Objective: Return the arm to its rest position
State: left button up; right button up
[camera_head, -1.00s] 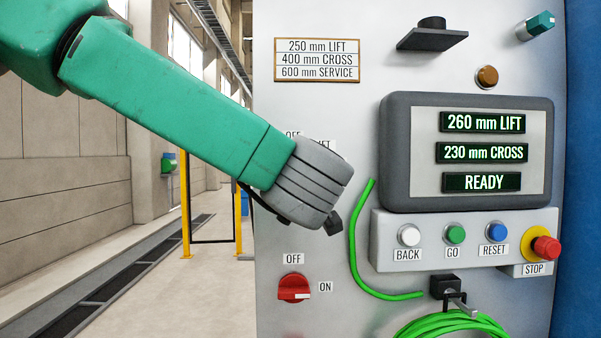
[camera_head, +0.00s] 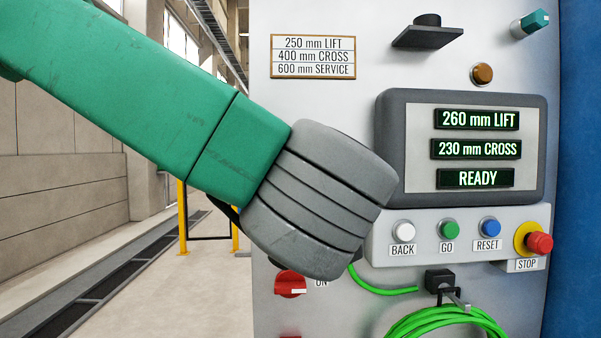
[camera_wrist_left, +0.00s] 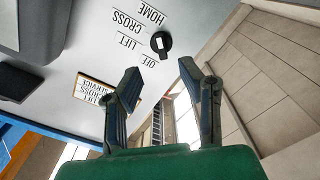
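My left arm (camera_head: 130,90) comes in from the left in the head view, green with a grey banded wrist (camera_head: 318,200). The wrist covers part of the panel, and the left gripper is hidden behind it there. In the left wrist view the left gripper (camera_wrist_left: 160,70) has its two dark fingers spread apart with nothing between them. Beyond the fingertips is a black selector knob (camera_wrist_left: 161,43), with OFF, LIFT, CROSS and HOME labels beside it. The fingers appear clear of it. My right gripper is in neither view.
The grey control panel (camera_head: 330,20) carries a display (camera_head: 390,150), several buttons, a red STOP button (camera_head: 540,243) and a partly covered red switch (camera_head: 290,284). Open floor (camera_head: 150,290) lies left of the panel.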

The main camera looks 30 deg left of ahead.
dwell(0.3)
pick_arm(q)
jog(key=w+f+m+h, duration=0.2)
jog(key=w+f+m, duration=0.15)
jog(key=f, duration=0.45)
jog(key=w+f+m+h, duration=0.2)
jog(key=w+f, duration=0.2)
jog(key=f, duration=0.5)
notch_tip(320, 180, down, 19)
jog(key=d+m+g+h, duration=0.1)
jog(key=m+g+h, duration=0.2)
jog(key=m, duration=0.1)
jog(key=s+a+f+m+g+h, duration=0.1)
jog(key=s+f+m+g+h, duration=0.15)
jog(key=s+f, duration=0.6)
jog(key=s+a+f+m+g+h, duration=0.1)
jog(key=s+f+g, duration=0.2)
jog(key=s+f, duration=0.55)
jog(key=s+a+f+m+g+b, duration=0.1)
jog(key=s+f+g, duration=0.2)
jog(key=s+f, duration=0.4)
jog(key=s+a+f+m+g, duration=0.2)
jog(key=s+f+g, duration=0.1)
jog(key=s+f, duration=0.4)
notch_tip(320, 180, down, 14)
jog(key=w+d+b, duration=0.1)
jog(key=b, duration=1.5)
jog(key=shift+d+r+m, duration=0.15)
jog(key=shift+d+m, duration=0.05)
jog(key=shift+m, duration=0.1)
